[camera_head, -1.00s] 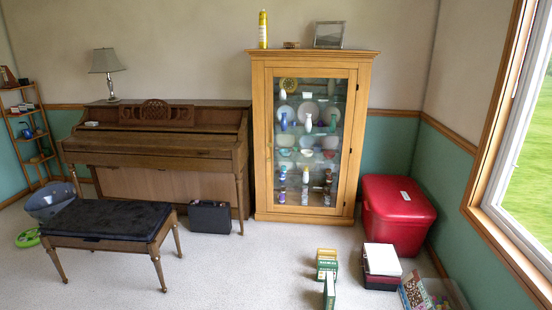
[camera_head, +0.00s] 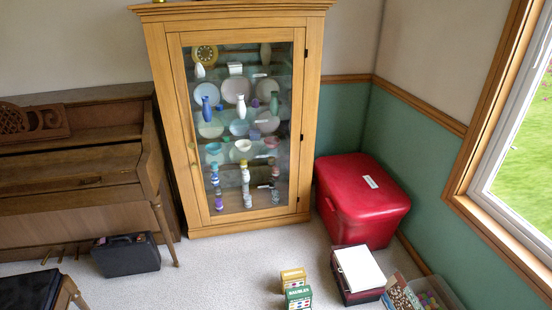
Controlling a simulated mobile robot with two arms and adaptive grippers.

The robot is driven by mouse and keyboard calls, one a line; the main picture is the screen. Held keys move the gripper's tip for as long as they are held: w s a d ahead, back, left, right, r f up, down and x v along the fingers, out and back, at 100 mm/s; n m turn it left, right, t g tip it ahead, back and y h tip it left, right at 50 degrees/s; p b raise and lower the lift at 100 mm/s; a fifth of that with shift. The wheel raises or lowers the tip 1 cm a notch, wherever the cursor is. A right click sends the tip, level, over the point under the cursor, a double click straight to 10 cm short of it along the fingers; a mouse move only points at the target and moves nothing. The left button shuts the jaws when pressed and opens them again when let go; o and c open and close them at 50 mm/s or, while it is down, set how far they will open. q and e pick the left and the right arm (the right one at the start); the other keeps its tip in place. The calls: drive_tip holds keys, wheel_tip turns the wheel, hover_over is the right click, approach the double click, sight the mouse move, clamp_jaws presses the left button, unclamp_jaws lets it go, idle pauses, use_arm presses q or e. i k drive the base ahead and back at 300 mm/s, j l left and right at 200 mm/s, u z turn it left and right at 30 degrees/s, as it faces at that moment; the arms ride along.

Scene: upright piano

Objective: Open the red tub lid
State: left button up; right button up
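The red tub (camera_head: 355,215) stands on the carpet in the corner, right of the glass cabinet and against the green wall. Its red lid (camera_head: 372,183) sits closed on top, with a small white label on it. Neither of my grippers shows in the head view.
A wooden display cabinet (camera_head: 315,120) stands left of the tub. A box with a white top (camera_head: 360,268), a book (camera_head: 400,292) and a clear bin (camera_head: 432,292) lie in front of the tub. Small boxes (camera_head: 296,286) stand on the carpet. Carpet (camera_head: 215,265) is clear before the cabinet.

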sight(360, 190)
drive_tip(key=i+j+z, duration=0.7)
drive_tip(key=i+j, duration=0.1)
